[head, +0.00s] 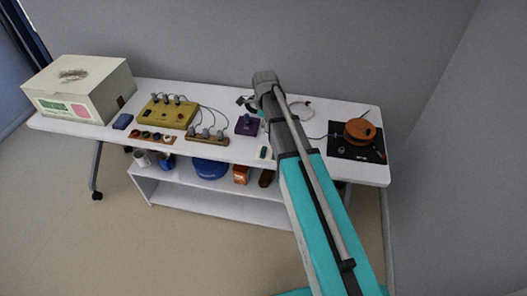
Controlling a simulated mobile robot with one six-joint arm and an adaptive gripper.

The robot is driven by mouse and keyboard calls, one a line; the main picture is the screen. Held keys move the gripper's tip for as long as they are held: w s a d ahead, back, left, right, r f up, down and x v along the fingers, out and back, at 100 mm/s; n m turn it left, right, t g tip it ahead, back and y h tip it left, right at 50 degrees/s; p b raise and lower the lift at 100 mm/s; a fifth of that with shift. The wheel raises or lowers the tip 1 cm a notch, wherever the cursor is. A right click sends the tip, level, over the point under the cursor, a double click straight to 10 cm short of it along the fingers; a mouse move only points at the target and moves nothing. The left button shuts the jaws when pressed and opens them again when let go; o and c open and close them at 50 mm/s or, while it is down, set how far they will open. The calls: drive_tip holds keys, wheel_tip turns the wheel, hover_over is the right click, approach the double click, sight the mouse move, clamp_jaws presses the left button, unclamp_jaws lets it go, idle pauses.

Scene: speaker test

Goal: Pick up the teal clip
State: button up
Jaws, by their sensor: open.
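My arm reaches across the white table (222,151) from the lower right. My gripper (246,102) shows small and dark at the arm's far end, over the back middle of the table. It is open, and I see nothing held in it. A small pale piece with a dark teal mark (264,153) lies at the table's front edge, just left of my arm. It is too small to tell whether this is the teal clip. My arm hides part of the table behind it.
A cream box (82,90) stands at the far left. A yellow board (166,112), a brown strip with knobs (207,139) and a purple box (246,125) fill the middle. An orange-brown round thing (360,131) sits on a black mat (345,153) at right. A shelf (215,200) lies below.

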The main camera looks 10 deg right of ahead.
sight(265, 149)
drive_tip(key=shift+f, duration=0.1)
wheel_tip(265, 149, down, 8)
drive_tip(key=b, duration=0.8)
drive_tip(key=shift+f+b, duration=0.2)
drive_tip(key=shift+b, duration=0.15)
drive_tip(key=shift+f, duration=0.1)
drive_tip(key=shift+f+b, duration=2.5)
drive_tip(key=shift+b, duration=0.1)
drive_tip(key=c, duration=0.8)
